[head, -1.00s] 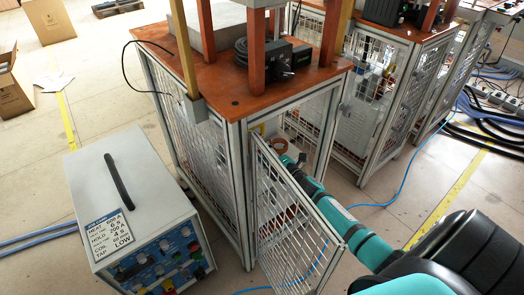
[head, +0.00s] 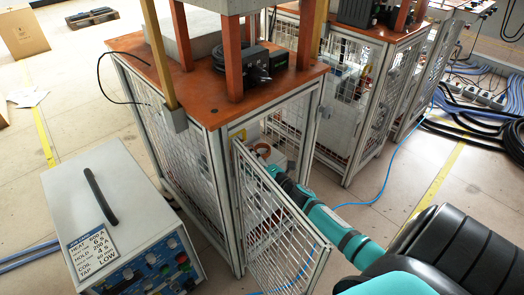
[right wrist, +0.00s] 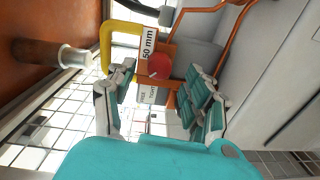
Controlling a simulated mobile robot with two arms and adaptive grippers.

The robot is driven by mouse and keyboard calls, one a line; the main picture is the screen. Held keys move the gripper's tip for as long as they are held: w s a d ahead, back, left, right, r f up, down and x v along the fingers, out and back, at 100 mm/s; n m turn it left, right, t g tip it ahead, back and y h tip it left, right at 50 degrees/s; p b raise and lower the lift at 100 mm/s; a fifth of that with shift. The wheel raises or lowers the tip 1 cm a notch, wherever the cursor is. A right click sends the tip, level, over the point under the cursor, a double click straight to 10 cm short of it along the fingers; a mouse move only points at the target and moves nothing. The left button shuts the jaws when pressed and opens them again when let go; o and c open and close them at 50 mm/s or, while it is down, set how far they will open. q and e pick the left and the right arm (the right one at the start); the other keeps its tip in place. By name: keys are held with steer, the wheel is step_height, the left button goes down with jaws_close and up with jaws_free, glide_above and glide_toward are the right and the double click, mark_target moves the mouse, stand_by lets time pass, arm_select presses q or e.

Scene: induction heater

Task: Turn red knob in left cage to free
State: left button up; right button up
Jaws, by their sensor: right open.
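The red knob (right wrist: 159,66) is round and faces the camera in the right wrist view, beside a white "50 mm" label. My right gripper (right wrist: 160,102) is open and empty, with one finger on each side of the view and the knob beyond, between them. Contact with the knob cannot be made out. In the head view my right arm reaches through the open door of the near cage (head: 228,200), and the gripper (head: 272,172) is partly hidden by the door mesh. The knob cannot be made out there. My left gripper is not in view.
The open mesh door (head: 277,225) stands close beside my right forearm. A yellow handle (right wrist: 106,45) and orange tubing (right wrist: 236,40) lie near the knob. A grey control box (head: 105,195) stands left of the cage. A blue cable (head: 385,175) runs over the floor.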

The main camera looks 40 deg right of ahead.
steer(key=s, duration=0.9)
steer(key=shift+s+d+r, duration=0.2)
steer(key=shift+s+d, duration=0.1)
steer(key=shift+d, duration=0.05)
